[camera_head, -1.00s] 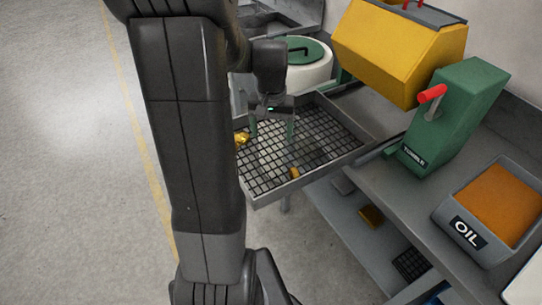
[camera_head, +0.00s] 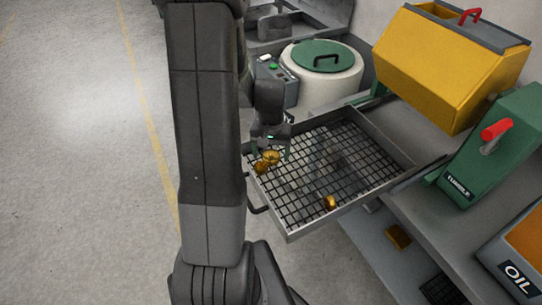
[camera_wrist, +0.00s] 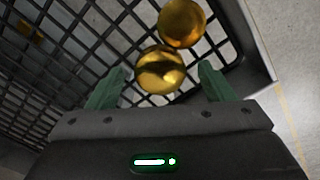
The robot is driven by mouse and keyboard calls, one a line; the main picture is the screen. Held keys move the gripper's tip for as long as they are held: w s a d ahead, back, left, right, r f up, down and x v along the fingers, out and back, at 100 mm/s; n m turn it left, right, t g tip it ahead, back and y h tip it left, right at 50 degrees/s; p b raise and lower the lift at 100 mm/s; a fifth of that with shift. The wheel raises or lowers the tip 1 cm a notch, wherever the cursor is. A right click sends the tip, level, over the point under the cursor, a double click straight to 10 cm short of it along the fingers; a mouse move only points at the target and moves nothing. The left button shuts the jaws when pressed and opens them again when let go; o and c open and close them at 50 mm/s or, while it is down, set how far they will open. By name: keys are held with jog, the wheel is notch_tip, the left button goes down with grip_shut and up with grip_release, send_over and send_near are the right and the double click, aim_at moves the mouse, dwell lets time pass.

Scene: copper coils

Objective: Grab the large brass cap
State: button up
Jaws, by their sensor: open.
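Two rounded brass pieces lie close together on the wire-mesh tray (camera_head: 290,233), near its left edge. In the wrist view, one brass piece (camera_wrist: 160,72) with a dark band sits between my fingers, and the other brass piece (camera_wrist: 182,22) is just beyond it. A smaller-looking brass piece (camera_head: 331,202) lies apart near the tray's front edge. I cannot tell for certain which is the large cap. My gripper (camera_head: 268,150) is open over the pair, with green fingers (camera_wrist: 162,80) spread either side of the nearer piece. No finger visibly touches it.
The tray has raised grey walls, and its middle is clear. A white drum with a green lid (camera_head: 322,59) stands behind it. A yellow hopper (camera_head: 440,65) and a green tumbler unit (camera_head: 495,155) stand at the right, with an oil bin (camera_head: 515,270) in front.

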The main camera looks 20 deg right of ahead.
jog(key=c, duration=1.1)
jog(key=shift+o, duration=0.2)
jog(key=shift+r, duration=0.15)
